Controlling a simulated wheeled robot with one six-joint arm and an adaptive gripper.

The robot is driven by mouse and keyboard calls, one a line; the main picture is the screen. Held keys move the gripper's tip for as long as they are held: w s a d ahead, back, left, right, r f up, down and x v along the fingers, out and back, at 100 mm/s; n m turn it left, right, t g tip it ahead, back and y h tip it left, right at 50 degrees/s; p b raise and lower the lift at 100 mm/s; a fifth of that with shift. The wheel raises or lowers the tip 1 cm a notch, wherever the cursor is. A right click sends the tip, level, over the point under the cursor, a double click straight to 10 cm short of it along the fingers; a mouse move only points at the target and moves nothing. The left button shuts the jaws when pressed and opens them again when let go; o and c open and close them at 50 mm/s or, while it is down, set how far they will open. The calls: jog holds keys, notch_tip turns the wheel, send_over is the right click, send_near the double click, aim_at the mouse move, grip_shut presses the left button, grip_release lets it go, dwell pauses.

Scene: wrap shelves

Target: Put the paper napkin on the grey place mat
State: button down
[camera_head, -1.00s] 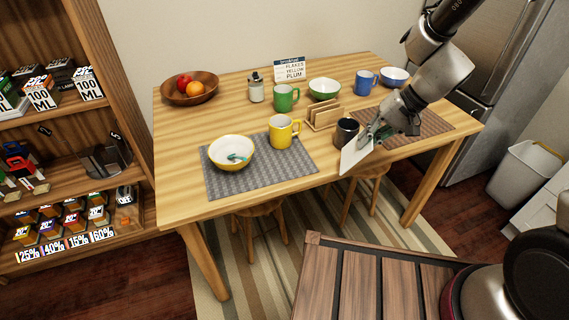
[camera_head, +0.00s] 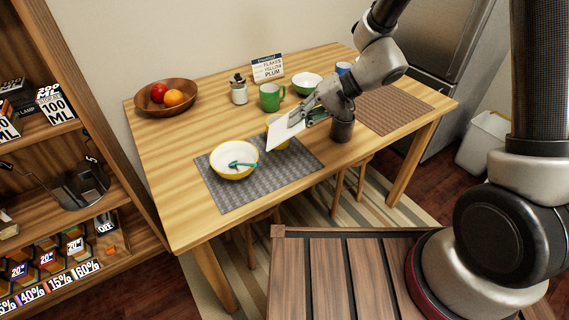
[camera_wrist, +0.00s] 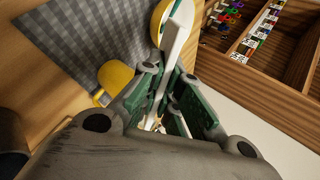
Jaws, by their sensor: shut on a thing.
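My gripper (camera_head: 314,116) is shut on the white paper napkin (camera_head: 286,130) and holds it tilted above the table. In the wrist view the napkin (camera_wrist: 178,40) shows edge-on between the green finger pads of my gripper (camera_wrist: 165,98). The grey place mat (camera_head: 226,197) lies at the table's front left. A yellow-and-white bowl (camera_head: 226,170) with a teal spoon (camera_head: 241,164) stands on it. The yellow mug (camera_head: 280,146) is at the mat's right side, partly hidden by the napkin. The mat also shows in the wrist view (camera_wrist: 85,45).
A green mug (camera_head: 270,97), a green bowl (camera_head: 306,83), a fruit bowl (camera_head: 143,99) and a jar (camera_head: 239,92) are behind. The brown mat (camera_head: 392,108) is at right. The grey mat's front strip is bare.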

notch_tip(320, 180, down, 9)
jog(key=shift+f, duration=0.15)
dwell(0.4)
jog(key=c, duration=1.8)
grip_release()
jog(key=v, duration=0.8)
notch_tip(320, 180, up, 8)
jog(key=d, duration=0.2)
jog(key=shift+d, duration=0.2)
